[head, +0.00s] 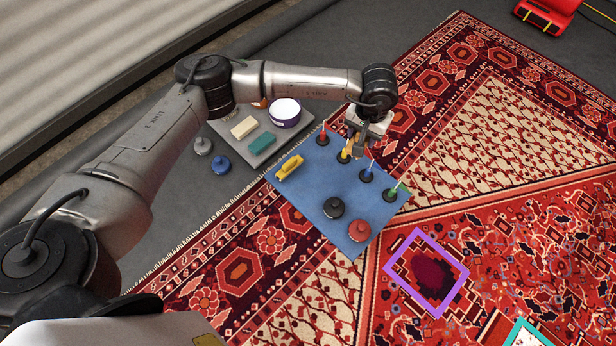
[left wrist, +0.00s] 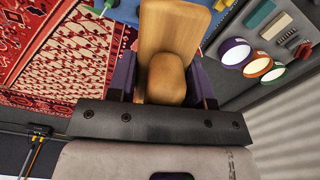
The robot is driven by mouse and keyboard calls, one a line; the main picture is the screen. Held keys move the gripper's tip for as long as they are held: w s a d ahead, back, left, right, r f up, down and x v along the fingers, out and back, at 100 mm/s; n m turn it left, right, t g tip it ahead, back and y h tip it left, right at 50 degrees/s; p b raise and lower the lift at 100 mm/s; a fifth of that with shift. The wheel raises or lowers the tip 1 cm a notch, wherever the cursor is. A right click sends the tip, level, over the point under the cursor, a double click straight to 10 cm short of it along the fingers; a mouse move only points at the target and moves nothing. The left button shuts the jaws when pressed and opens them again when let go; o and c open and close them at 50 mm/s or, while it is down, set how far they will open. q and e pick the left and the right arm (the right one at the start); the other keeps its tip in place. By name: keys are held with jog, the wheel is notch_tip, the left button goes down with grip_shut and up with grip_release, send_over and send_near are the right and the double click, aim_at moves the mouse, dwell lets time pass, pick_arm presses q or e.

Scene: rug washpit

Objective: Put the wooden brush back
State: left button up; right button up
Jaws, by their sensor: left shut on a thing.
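My left gripper (head: 362,140) is over the far right edge of the blue mat (head: 305,193), close to the upright sticks. In the left wrist view its jaws (left wrist: 164,85) are shut on the wooden brush (left wrist: 172,35), a light-brown block with a rounded knob. The knob sits between the two dark fingers. The brush is mostly hidden behind the gripper in the head view, and I cannot tell its height above the mat. My right gripper is not in view.
A grey tray (head: 222,128) holds blocks and a purple-rimmed tub (head: 286,112). A purple frame (head: 392,268) lies on the rug.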

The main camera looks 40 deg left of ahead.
pick_arm(q)
notch_tip(320, 180, down, 17)
jog(key=w+n+b, duration=0.1)
jog(key=w+b, duration=0.1)
jog(key=b, duration=1.1)
send_over(310, 188)
jog(key=d, duration=0.1)
jog(key=shift+n, duration=0.4)
jog(key=f, duration=2.2)
jog(key=shift+w, duration=0.2)
jog(key=shift+s+a+f+b, duration=0.2)
jog(key=shift+a+f+b, duration=0.1)
jog(key=shift+a, duration=0.1)
notch_tip(310, 188, down, 4)
jog(key=b, duration=0.2)
jog(key=shift+b, duration=0.3)
